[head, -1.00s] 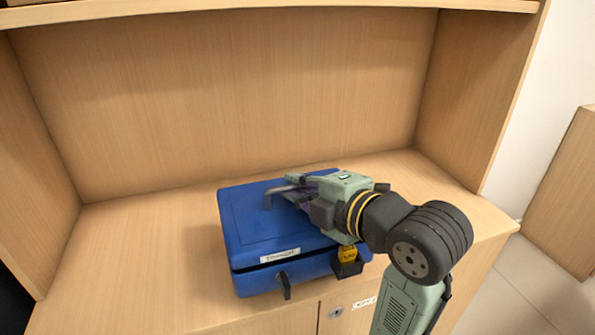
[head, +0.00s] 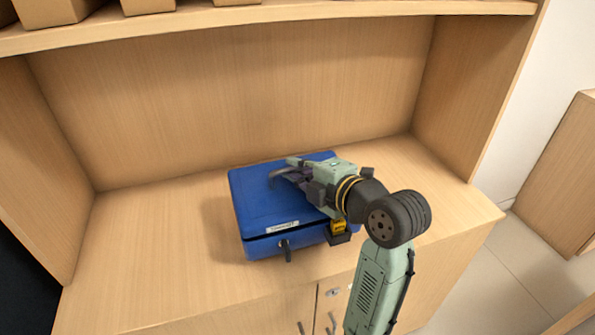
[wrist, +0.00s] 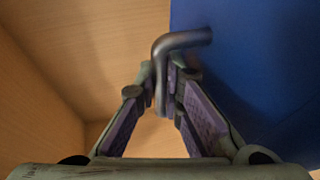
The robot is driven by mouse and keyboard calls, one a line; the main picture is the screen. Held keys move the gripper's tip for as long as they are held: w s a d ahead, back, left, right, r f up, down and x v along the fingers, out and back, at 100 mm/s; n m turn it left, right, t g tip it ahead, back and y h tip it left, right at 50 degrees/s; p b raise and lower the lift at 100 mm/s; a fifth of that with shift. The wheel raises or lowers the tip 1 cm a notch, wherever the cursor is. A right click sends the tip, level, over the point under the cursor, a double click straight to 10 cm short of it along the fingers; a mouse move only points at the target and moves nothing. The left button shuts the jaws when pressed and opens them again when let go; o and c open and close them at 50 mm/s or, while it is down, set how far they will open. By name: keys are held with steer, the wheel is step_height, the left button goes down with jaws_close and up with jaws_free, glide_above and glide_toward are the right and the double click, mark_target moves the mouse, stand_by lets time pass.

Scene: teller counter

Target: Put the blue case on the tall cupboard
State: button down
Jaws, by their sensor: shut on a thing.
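The blue case (head: 272,200) has a label and a dark latch on its front. It is at the wooden counter inside the open niche; I cannot tell whether its underside touches the counter. My gripper (head: 285,179) reaches over the case's top from the right. In the wrist view, my gripper (wrist: 172,85) is shut on the case's bent grey handle (wrist: 183,40), with the blue case (wrist: 255,75) filling the right side. I cannot tell for sure which furniture is the tall cupboard; a wooden cupboard (head: 560,180) stands apart at the right.
A shelf (head: 300,17) with several boxes (head: 55,10) runs above. The niche has side walls and a back panel. Cupboard doors are below the front edge; tiled floor lies right.

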steer(key=shift+w+p, duration=0.5)
steer(key=shift+w, duration=1.45)
steer(key=shift+s+f+p, duration=0.1)
steer(key=shift+f+p, duration=0.4)
steer(key=shift+f, duration=1.3)
steer(key=c, duration=2.2)
jaws_free()
steer(key=shift+f, duration=0.2)
steer(key=o, duration=0.5)
steer(key=b+v, duration=0.3)
steer(key=v, duration=0.9)
steer(key=shift+r, duration=0.1)
